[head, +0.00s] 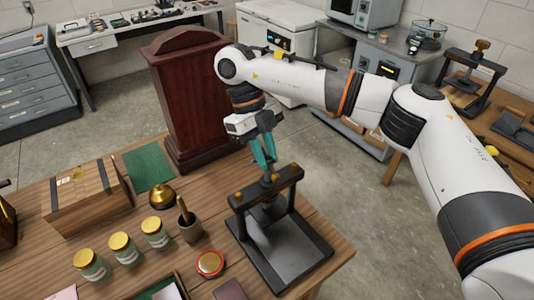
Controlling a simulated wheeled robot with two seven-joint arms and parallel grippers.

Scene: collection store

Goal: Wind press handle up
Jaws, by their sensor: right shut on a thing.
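The press (295,258) stands near the front right corner of the wooden table, with a dark flat base, two posts and a crossbeam with brass-coloured bolts. My right gripper (267,170) reaches down from above, its teal fingers shut on the press handle at the top of the screw, over the middle of the crossbeam. The fingers hide most of the handle, so its turn angle cannot be told. The pressing plate under the beam is partly hidden. My left gripper is not in view.
Left of the press on the wooden table (325,237) are a mortar (190,229) with a pestle, a red-rimmed round tin (210,263), several gold-lidded jars, a brass bell (162,197) and a wooden box (88,197). A similar press (472,80) stands far right.

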